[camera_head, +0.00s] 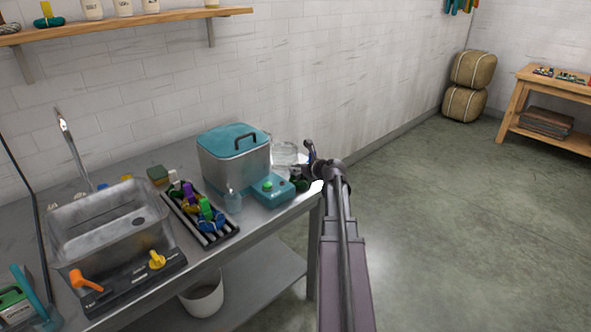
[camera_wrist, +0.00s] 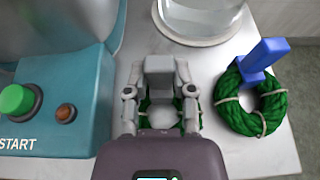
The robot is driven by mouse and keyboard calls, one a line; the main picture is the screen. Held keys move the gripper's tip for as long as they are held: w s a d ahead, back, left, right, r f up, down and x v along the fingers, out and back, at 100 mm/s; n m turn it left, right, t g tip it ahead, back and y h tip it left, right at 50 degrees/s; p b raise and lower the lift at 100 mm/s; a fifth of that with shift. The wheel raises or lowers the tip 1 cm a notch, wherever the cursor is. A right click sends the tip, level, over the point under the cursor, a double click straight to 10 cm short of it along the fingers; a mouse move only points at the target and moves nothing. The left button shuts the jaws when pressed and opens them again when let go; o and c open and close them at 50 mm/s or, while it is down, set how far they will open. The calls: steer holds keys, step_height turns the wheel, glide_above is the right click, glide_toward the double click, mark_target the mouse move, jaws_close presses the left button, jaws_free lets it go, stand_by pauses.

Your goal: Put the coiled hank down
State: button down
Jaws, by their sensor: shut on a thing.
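A dark green coiled hank (camera_wrist: 145,107) shows between the fingers of my gripper (camera_wrist: 161,108) in the wrist view, mostly hidden by them. My gripper is shut on it, above or at the metal counter (camera_wrist: 230,155); I cannot tell whether the hank touches the counter. A second green coiled hank (camera_wrist: 226,108), tied with pale bands and with a blue tag (camera_wrist: 264,56) standing up from it, lies to the right. In the head view my gripper (camera_head: 311,158) is over the counter's right end, with dark green (camera_head: 301,184) just below it.
A teal control box (camera_wrist: 60,98) with a green START button is close on the left. A clear glass vessel (camera_wrist: 200,18) stands beyond the gripper. A lidded steel bath (camera_head: 232,160), a rack of colored skeins (camera_head: 202,216) and a sink (camera_head: 108,220) are further left. The counter's edge is near.

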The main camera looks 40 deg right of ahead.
steer(key=shift+c, duration=2.3)
jaws_free()
steer(key=shift+f, duration=0.1)
steer(key=p+v, duration=0.5)
steer(key=v, duration=0.9)
steer(key=shift+w+a, duration=0.1)
steer(key=shift+o, duration=0.5)
steer(key=w+r+g+p, duration=0.2)
steer(key=p, duration=0.3)
steer(key=w+r+g+p, duration=0.2)
steer(key=p, duration=0.3)
steer(key=shift+w+a, duration=0.15)
steer(key=shift+w, duration=0.1)
